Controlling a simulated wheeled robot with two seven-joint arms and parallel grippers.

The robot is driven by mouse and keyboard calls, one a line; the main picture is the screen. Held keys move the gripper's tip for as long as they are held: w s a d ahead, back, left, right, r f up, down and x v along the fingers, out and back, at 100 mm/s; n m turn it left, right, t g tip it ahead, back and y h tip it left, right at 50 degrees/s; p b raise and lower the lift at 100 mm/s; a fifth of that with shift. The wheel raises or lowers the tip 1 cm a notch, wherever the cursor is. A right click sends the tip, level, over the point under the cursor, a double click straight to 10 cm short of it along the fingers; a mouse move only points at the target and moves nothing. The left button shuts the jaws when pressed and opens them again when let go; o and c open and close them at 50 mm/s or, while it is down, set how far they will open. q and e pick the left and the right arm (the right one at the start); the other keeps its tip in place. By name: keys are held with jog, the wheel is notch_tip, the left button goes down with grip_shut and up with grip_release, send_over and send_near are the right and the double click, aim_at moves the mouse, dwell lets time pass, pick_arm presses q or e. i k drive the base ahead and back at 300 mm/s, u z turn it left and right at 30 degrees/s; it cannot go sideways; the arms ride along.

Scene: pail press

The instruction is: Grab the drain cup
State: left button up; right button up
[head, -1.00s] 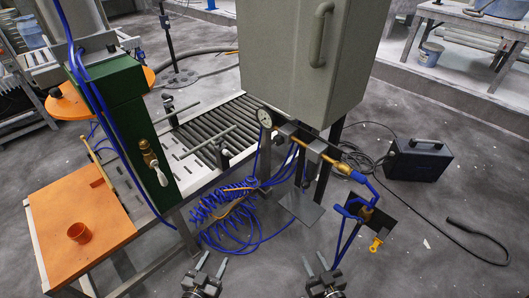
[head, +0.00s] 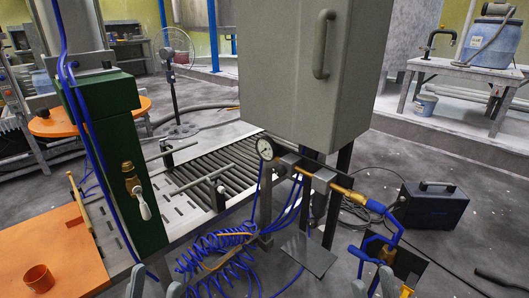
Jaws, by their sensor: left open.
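A small orange-brown cup (head: 39,281), which looks like the drain cup, stands upright on the orange tabletop (head: 60,247) at the lower left of the head view. My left gripper (head: 155,286) shows only its fingertips at the bottom edge. It is open, with nothing between the fingers, and sits right of the cup, apart from it. My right gripper (head: 374,288) shows its fingertips at the bottom right, apart and empty, far from the cup. The rest of both grippers is cut off by the frame.
A green box (head: 137,170) with a brass valve (head: 130,178) and white lever stands behind the tabletop's right side. A roller conveyor (head: 205,170), grey cabinet (head: 285,70), pressure gauge (head: 266,148) and coiled blue hose (head: 215,262) lie to the right. A black case (head: 433,205) stands on the floor.

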aim_at(39, 279)
jog(key=u, duration=1.25)
jog(key=k, duration=0.65)
jog(key=z, duration=0.7)
jog(key=i, duration=1)
jog(key=u, duration=0.3)
